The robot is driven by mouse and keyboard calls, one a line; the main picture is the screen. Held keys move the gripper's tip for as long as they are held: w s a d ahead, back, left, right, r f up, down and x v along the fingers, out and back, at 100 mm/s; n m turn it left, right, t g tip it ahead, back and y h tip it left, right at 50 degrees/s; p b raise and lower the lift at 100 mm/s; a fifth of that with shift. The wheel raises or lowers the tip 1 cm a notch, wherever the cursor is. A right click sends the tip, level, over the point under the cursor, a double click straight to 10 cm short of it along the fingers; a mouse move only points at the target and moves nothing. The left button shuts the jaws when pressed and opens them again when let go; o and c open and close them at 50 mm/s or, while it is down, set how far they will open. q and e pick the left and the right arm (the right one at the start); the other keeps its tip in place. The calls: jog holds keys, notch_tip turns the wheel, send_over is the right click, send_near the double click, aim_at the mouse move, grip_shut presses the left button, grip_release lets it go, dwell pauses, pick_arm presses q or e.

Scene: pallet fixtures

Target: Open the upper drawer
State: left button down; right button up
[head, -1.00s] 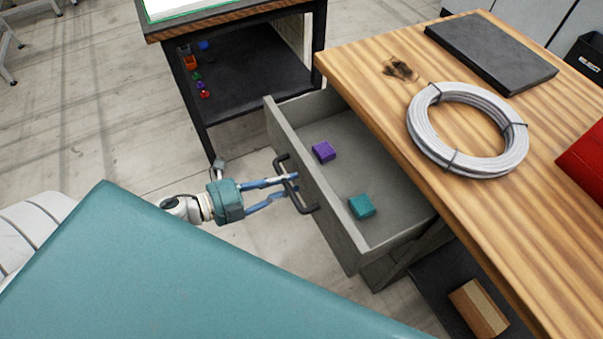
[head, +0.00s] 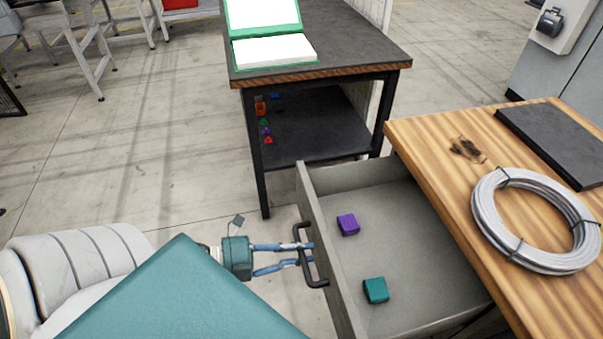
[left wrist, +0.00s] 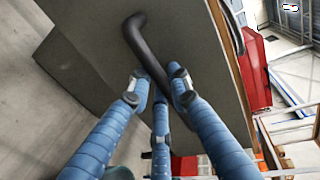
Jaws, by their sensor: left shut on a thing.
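The upper drawer (head: 430,240) is pulled out of the wooden-topped workbench, and its grey inside shows in the head view. A purple block (head: 348,224) and a teal block (head: 376,290) lie in it. The dark bar handle (head: 309,262) is on the drawer's front. My left gripper (head: 304,255) is shut on this handle. In the left wrist view, its blue fingers (left wrist: 160,95) are around the black handle (left wrist: 146,50) against the grey drawer front (left wrist: 90,65). My right gripper is not in view.
The workbench top (head: 440,140) carries a coil of grey cable (head: 486,220) and a dark flat slab (head: 560,145). A dark table (head: 350,45) with small coloured items on its lower shelf stands behind the drawer. The floor at left (head: 150,150) is clear.

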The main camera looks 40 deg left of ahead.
pick_arm(q)
jog(key=c, duration=1.6)
grip_release()
jog(key=v, duration=1.2)
